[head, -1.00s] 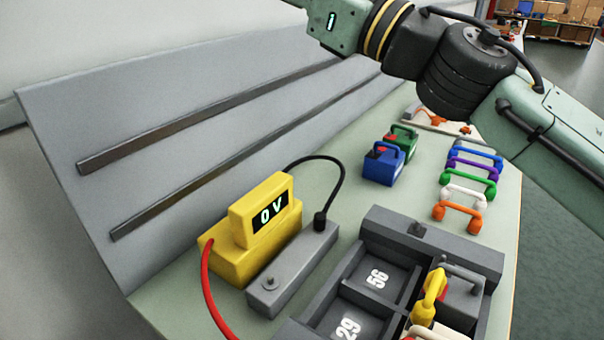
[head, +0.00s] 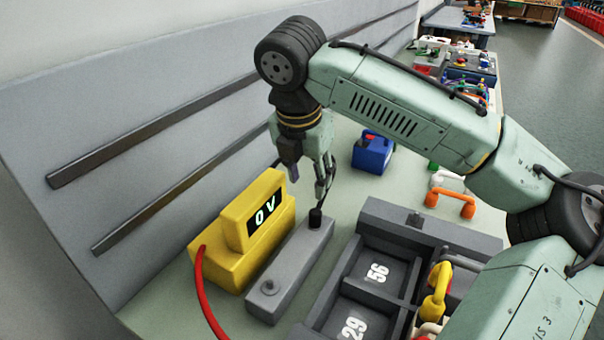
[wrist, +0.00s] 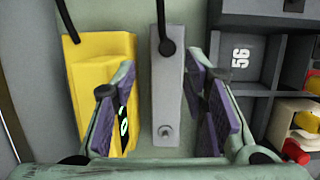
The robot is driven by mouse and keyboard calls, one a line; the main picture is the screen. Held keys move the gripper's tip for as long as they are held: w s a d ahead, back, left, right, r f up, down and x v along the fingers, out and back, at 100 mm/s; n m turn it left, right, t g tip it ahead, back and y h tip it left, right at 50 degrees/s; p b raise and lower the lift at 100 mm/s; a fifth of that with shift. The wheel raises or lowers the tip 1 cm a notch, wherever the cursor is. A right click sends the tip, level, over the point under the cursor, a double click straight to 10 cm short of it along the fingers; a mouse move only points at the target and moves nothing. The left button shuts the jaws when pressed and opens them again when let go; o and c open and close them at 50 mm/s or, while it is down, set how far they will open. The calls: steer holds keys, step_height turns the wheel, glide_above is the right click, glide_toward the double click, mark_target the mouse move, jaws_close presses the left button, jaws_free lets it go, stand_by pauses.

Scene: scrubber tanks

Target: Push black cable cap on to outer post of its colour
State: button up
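The black cable cap (head: 316,217) sits at the far end of a long grey block (head: 290,268), with its black cable rising from it. The cap and cable also show at the top of the wrist view (wrist: 167,47). The near end of the block carries a small bare grey stud (head: 268,287). My gripper (head: 308,185) points down just above and beside the cap. In the wrist view its fingers (wrist: 160,85) are spread apart with nothing between them, on either side of the block. Which post is the black outer one I cannot tell.
A yellow meter (head: 222,262) reading 0 V, with a red cable (head: 202,285), stands left of the block. A dark tray (head: 378,208) marked 56 and 29 is to the right, with a yellow handle (head: 440,283). A blue battery (head: 372,155) stands behind.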

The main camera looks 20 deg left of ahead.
mark_target(315, 212)
steer(key=b+x, duration=0.1)
steer(key=x, duration=0.2)
steer(key=b+x, duration=0.2)
steer(key=x, duration=0.1)
steer(key=s+b+x, duration=0.1)
steer(key=b+x, duration=0.1)
steer(key=x, duration=0.1)
steer(key=shift+d+f, duration=0.15)
steer(key=shift+d, duration=0.25)
steer(key=shift+c, duration=0.4)
jaws_close()
stand_by(1.0)
steer(key=shift+r+p, duration=2.4)
steer(key=shift+r, duration=0.2)
